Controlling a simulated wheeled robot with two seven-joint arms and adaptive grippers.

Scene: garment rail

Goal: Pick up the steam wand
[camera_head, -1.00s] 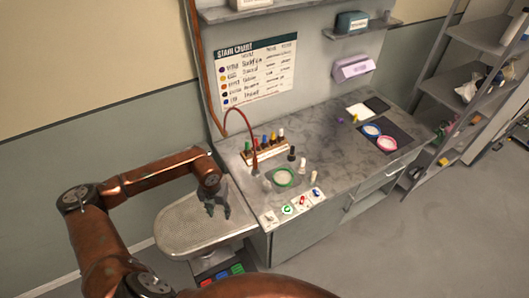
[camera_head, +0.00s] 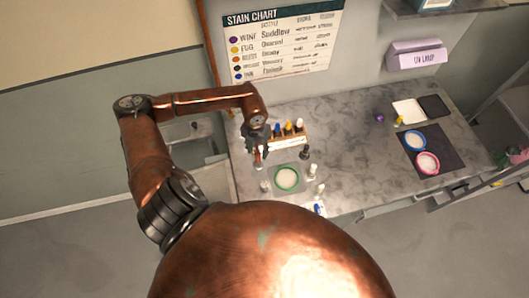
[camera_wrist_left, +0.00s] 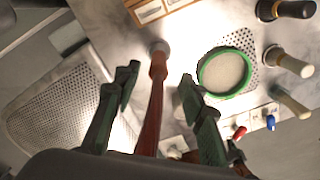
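The steam wand (camera_wrist_left: 151,100) is a slim red-brown rod with a pale grey end. In the left wrist view it runs between the two green-grey fingers of my left gripper (camera_wrist_left: 159,76), with clear gaps on both sides. The gripper is open and not closed on it. In the head view my left gripper (camera_head: 258,150) is over the counter, just left of the green ring, and hides most of the wand. My right gripper is not in view.
A green-rimmed dish (camera_wrist_left: 226,72) sits close beside the wand, with several small bottles (camera_wrist_left: 290,62) beyond. A rack of coloured bottles (camera_head: 290,134) stands just behind. The counter's middle (camera_head: 350,145) is clear.

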